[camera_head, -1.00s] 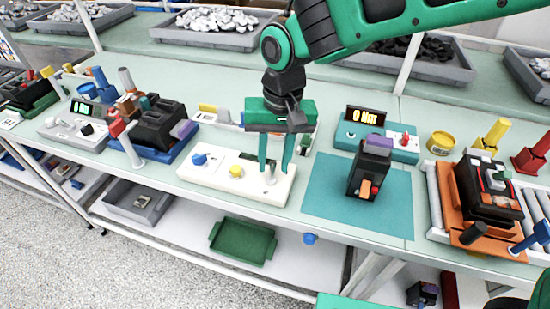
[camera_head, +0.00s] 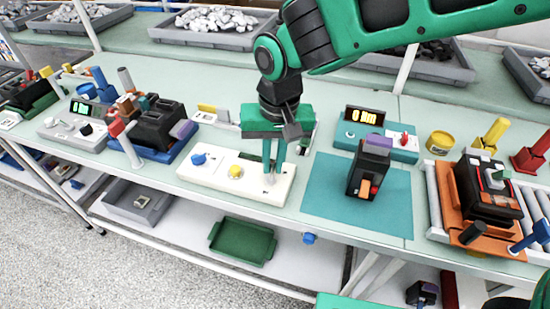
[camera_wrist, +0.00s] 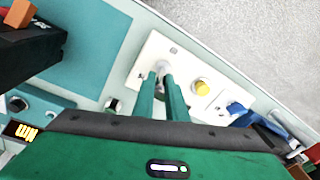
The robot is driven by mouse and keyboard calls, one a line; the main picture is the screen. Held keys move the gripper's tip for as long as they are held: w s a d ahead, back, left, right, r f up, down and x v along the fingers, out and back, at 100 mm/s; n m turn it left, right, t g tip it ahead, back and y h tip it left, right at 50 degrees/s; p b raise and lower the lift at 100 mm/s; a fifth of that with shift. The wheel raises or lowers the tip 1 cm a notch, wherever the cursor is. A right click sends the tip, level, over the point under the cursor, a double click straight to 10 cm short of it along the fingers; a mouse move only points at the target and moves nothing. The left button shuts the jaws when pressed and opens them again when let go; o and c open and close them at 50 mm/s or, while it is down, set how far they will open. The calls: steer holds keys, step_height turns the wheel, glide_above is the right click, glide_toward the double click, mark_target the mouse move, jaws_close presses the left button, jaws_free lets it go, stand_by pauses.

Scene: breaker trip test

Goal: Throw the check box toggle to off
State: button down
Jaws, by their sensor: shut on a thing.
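The check box (camera_head: 215,184) is a long white box on the bench with a blue knob (camera_head: 199,159), a yellow button (camera_head: 235,171) and a small metal toggle at its right end. My gripper (camera_head: 271,172) reaches down from above, its two green fingers closed together on the toggle. In the wrist view the toggle (camera_wrist: 161,66) shows as a grey stub between the tips of my gripper (camera_wrist: 161,77). The fingers hide most of it, so I cannot tell which way it leans.
Right of the box, a black breaker (camera_head: 367,170) with an orange lever and a red spot stands on a teal mat (camera_head: 325,190). Behind it is a teal meter box (camera_head: 400,148) with a lit display. A yellow tin (camera_head: 440,142) stands to its right. The bench's front edge is close to the box.

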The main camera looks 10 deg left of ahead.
mark_target(270, 176)
steer(key=s+t, duration=0.1)
steer(key=t, duration=0.1)
steer(key=s+t, duration=0.1)
steer(key=t, duration=0.1)
steer(key=shift+s+a+t, duration=0.15)
steer(key=shift+s+t, duration=0.05)
steer(key=shift+t, duration=0.2)
steer(key=shift+s+f+t+h, duration=0.2)
steer(key=shift+s+t, duration=0.25)
steer(key=shift+t, duration=0.6)
steer(key=shift+s+f+t+h, duration=0.1)
steer(key=shift+s+f+t, duration=0.25)
steer(key=shift+t, duration=0.7)
steer(key=shift+s, duration=0.1)
steer(key=c, duration=1.8)
jaws_free()
steer(key=v, duration=1)
steer(key=shift+s+r, duration=0.2)
steer(key=shift+s, duration=0.1)
